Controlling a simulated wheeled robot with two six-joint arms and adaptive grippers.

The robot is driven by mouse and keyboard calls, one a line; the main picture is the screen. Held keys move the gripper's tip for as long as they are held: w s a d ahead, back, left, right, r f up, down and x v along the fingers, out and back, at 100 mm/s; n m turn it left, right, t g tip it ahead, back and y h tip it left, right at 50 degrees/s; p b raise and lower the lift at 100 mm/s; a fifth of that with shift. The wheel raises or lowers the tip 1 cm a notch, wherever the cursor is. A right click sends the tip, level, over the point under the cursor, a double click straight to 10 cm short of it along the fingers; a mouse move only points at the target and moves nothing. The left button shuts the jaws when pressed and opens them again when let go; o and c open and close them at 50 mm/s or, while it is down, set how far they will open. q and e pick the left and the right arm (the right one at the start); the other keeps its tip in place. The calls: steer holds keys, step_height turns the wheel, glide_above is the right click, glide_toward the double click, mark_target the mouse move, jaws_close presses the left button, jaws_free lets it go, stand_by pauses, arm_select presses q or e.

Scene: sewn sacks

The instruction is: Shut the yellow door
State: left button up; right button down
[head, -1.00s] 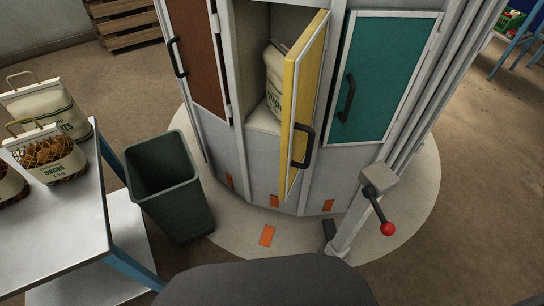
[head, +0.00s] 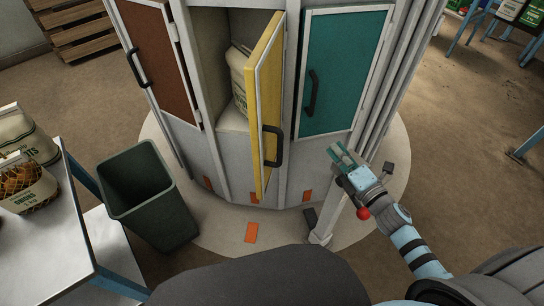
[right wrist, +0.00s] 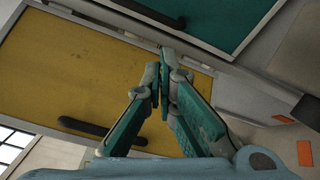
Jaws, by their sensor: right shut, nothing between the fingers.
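The yellow door (head: 266,107) stands open on the middle compartment of the grey cabinet, swung outward, with a black handle (head: 272,146) on its outer face. A pale sack (head: 239,83) sits inside the compartment behind it. My right gripper (head: 336,152) is in front of the cabinet, to the right of the yellow door and below the teal door. In the right wrist view its fingers (right wrist: 163,65) are together and empty, with the yellow door (right wrist: 70,70) and its handle (right wrist: 100,131) behind them. I cannot tell whether they touch the door. My left gripper is not in view.
The teal door (head: 343,72) and brown door (head: 156,58) are closed. A red-knobbed lever (head: 363,213) is beside my right gripper. A dark green bin (head: 148,194) and a table (head: 60,240) with sacks stand at left.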

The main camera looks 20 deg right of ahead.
steer(key=s+a+r+n+g+y, duration=0.2)
steer(key=a+r+n+g+y, duration=0.15)
steer(key=n+y, duration=0.8)
steer(key=n+g, duration=0.5)
steer(key=n, duration=0.7)
glide_toward(261, 156)
steer(key=shift+y, duration=0.45)
steer(key=p+x, duration=0.3)
steer(key=x, duration=0.2)
steer(key=shift+w+a+f, duration=0.15)
steer(key=shift+a+f, duration=0.05)
steer(key=shift+a, duration=0.1)
steer(key=shift+w+a, duration=0.25)
steer(key=shift+a, duration=0.25)
steer(key=shift+f, duration=0.1)
